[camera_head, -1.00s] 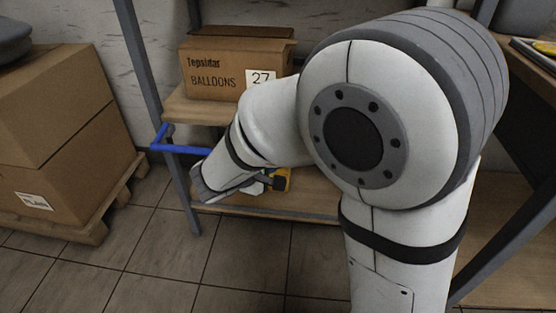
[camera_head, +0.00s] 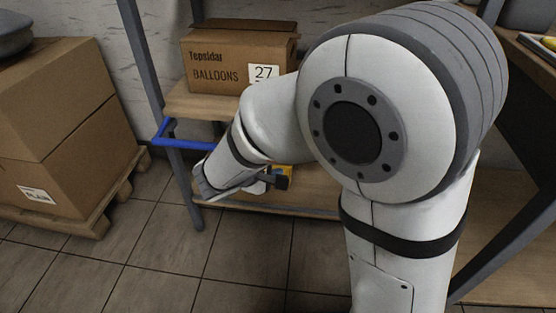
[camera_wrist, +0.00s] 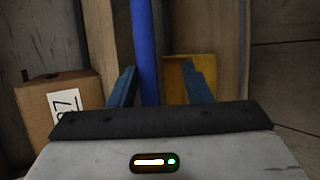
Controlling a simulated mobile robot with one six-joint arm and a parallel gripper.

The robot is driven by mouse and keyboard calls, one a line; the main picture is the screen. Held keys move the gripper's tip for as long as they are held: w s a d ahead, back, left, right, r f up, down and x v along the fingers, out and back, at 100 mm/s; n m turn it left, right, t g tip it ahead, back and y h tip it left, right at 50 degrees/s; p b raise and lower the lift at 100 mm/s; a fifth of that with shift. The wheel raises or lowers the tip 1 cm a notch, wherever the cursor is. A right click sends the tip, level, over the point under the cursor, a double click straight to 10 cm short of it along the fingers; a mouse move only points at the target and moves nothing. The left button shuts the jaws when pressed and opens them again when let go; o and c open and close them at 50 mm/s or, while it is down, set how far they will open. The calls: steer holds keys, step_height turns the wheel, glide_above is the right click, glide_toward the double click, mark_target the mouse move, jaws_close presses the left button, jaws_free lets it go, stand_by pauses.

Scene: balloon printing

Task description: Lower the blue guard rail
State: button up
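In the wrist view the blue rail (camera_wrist: 145,45) runs up the picture in the gap between the fingers, closer to the left finger. I cannot tell whether it lies between them or just beyond. In the head view my gripper is low in front of the shelf, mostly hidden by my wrist.
A cardboard balloon box (camera_head: 226,70) stands on the middle shelf board (camera_head: 200,103). A yellow thing (camera_wrist: 176,85) lies behind the right finger on the lower level. Large boxes (camera_head: 60,110) on a wooden pallet (camera_head: 95,216) stand at left. Tiled floor is clear in front.

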steer(key=p+v, duration=0.3)
steer(key=v, duration=0.4)
steer(key=shift+s+r, duration=0.15)
steer(key=shift+s, duration=0.15)
steer(key=shift+a, duration=0.2)
steer(key=s+d+r+m+g+p, duration=0.3)
steer(key=d+r+g+p, duration=0.1)
steer(key=d+r+p, duration=0.45)
steer(key=s+d+r+m+g+p, duration=0.35)
steer(key=d+r+p, duration=0.35)
steer(key=r+p, duration=0.3)
steer(key=s+d+r+m+y+p, duration=0.1)
steer(key=s+r+m+y+p, duration=0.1)
steer(key=r+p, duration=0.7)
steer(key=s+d+r+m+y+p, duration=0.2)
steer(key=r+m+y+p, duration=0.3)
steer(key=r+p, duration=0.5)
step_height(320, 180, up, 2)
steer(key=shift+s+d+r, duration=0.1)
steer(key=shift+s+d, duration=0.15)
steer(key=shift+s, duration=0.45)
